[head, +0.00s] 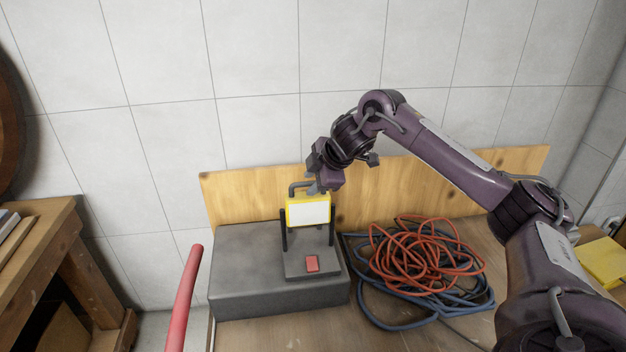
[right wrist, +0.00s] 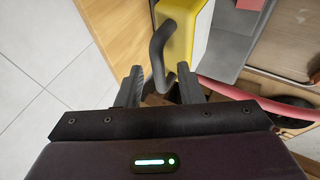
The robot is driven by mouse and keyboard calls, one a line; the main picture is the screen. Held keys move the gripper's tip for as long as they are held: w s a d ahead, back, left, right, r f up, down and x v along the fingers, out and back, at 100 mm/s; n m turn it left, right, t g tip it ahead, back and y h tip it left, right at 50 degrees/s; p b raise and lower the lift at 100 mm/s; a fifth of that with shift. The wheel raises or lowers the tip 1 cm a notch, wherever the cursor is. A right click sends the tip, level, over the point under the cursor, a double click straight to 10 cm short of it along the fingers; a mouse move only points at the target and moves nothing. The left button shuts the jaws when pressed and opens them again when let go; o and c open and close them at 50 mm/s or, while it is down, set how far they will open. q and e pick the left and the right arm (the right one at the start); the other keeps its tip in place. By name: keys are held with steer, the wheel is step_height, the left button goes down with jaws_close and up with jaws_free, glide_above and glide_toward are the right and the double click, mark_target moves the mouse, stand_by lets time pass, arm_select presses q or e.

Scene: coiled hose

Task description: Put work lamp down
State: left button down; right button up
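The work lamp (head: 308,213) has a yellow body, a white panel and a grey handle on top. It is upright between two dark posts over a dark plate (head: 298,272) with a red block (head: 312,263); I cannot tell whether the lamp's underside touches anything. My right gripper (head: 315,187) is at the handle from above right. In the right wrist view, its fingers (right wrist: 161,86) are apart, with the bent handle (right wrist: 158,55) between or just beyond them and a gap on each side. The lamp's yellow side (right wrist: 180,28) shows there too. My left gripper is out of view.
The plate lies on a grey box (head: 240,270) on the wooden bench. Coiled orange hose (head: 425,255) and blue hose (head: 385,315) lie right of it. A wooden board (head: 420,190) stands behind. A red bar (head: 185,300) rises at front left. Yellow item (head: 602,260) at far right.

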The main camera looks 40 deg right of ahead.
steer(key=shift+d+r, duration=0.1)
steer(key=shift+r, duration=0.05)
steer(key=v, duration=1.1)
steer(key=shift+s+r+p, duration=0.25)
steer(key=shift+r+p, duration=0.05)
steer(key=shift+p, duration=0.05)
